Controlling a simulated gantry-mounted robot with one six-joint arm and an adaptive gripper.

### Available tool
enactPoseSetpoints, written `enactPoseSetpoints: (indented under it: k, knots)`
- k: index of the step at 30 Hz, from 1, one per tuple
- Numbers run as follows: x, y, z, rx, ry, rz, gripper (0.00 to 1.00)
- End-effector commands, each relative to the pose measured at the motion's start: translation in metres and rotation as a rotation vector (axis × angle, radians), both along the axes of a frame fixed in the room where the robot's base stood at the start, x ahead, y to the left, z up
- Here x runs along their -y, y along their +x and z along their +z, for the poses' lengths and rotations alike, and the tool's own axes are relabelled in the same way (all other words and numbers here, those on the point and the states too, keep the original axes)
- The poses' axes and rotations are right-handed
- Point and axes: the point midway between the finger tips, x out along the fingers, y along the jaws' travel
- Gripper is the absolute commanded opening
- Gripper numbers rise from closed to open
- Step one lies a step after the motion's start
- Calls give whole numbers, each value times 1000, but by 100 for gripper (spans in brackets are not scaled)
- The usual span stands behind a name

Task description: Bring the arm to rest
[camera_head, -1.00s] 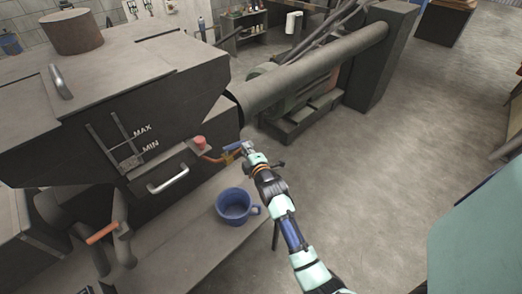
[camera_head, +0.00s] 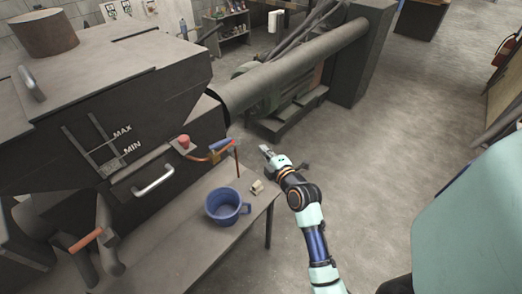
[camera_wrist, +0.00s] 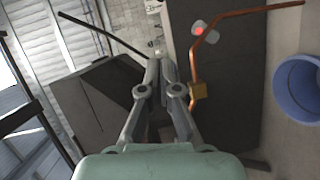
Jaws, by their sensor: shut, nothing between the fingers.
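My gripper (camera_head: 266,150) is at the end of my raised arm, to the right of the machine's blue-handled valve (camera_head: 221,144) and apart from it. In the wrist view its two fingers (camera_wrist: 160,66) are together with nothing between them. The arm reaches up from the bottom of the head view, over the floor just beyond the table's right edge.
A blue mug (camera_head: 224,219) stands upright on the table (camera_head: 190,245); it also shows in the wrist view (camera_wrist: 285,88). A small beige object (camera_head: 257,187) lies near the table edge. A copper pipe (camera_wrist: 235,16) runs beside the fingers. Open floor (camera_head: 390,130) lies right.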

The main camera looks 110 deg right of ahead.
Motion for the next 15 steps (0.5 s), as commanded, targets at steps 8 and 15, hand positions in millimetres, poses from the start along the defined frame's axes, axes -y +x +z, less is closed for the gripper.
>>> enactPoseSetpoints:
  k: [8,15]
  knots:
    - [0,0,0,0,0,0,0]
    - [1,31,7,38,12,55,0]
